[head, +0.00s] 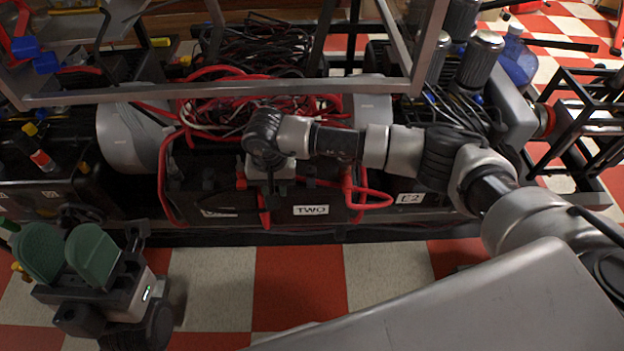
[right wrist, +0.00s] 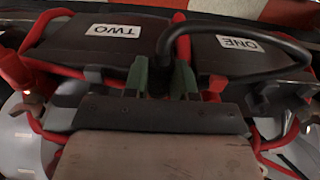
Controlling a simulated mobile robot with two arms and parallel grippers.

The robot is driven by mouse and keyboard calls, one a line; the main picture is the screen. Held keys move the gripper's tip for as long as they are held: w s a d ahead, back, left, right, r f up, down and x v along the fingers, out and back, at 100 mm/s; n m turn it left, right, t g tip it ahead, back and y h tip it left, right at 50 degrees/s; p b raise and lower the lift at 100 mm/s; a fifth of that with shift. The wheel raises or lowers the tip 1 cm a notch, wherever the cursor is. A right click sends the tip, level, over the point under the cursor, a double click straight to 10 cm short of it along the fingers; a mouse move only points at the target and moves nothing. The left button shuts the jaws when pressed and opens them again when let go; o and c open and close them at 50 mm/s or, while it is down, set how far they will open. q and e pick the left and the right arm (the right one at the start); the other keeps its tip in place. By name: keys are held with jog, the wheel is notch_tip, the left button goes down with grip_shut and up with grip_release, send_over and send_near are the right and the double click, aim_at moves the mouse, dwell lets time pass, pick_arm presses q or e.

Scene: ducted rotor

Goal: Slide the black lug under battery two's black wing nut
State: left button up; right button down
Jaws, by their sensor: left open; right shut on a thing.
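Battery two (right wrist: 75,45), a dark case with a white TWO label, is at the upper left of the right wrist view. In the head view its TWO label (head: 311,210) faces me. My right gripper (right wrist: 160,82) has its green fingers closed around the dark end of a black cable (right wrist: 183,32), beside battery two's inner edge. The lug itself is hidden between the fingers. My left gripper (head: 66,248) is open and empty at the lower left, over the floor.
Battery one (right wrist: 235,55) is beside battery two. Red cables (head: 365,195) loop around the batteries. A grey metal frame (head: 230,92) crosses above the tangled wires. The checkered floor in front is clear.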

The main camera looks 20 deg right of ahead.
jog(key=shift+w, duration=0.25)
jog(key=c, duration=0.8)
grip_release()
jog(key=shift+r, duration=0.1)
